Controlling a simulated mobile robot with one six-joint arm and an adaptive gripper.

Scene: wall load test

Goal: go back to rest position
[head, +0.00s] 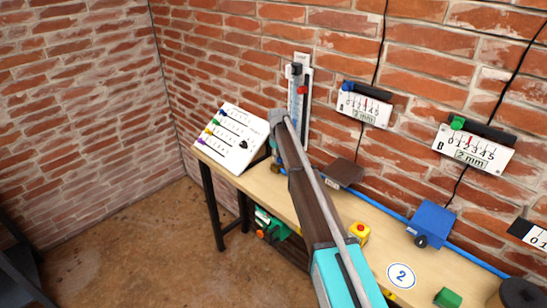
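My arm (318,205) reaches from the bottom middle of the head view up and away over the workbench. Its far end (280,118) is by the brick wall, between the white sloped panel (232,138) and the upright gauge (299,95). Dark parts at that end hang down close to the panel's right edge. My gripper's fingers cannot be made out there, so I cannot see whether they are open or hold anything. I cannot tell if they touch the panel or the bench.
The workbench (372,235) runs along the wall. It carries a dark block (342,172), a yellow box with a red button (359,232), a blue cart (431,222) and a green block (447,298). Scales A (365,104) and B (472,147) hang above.

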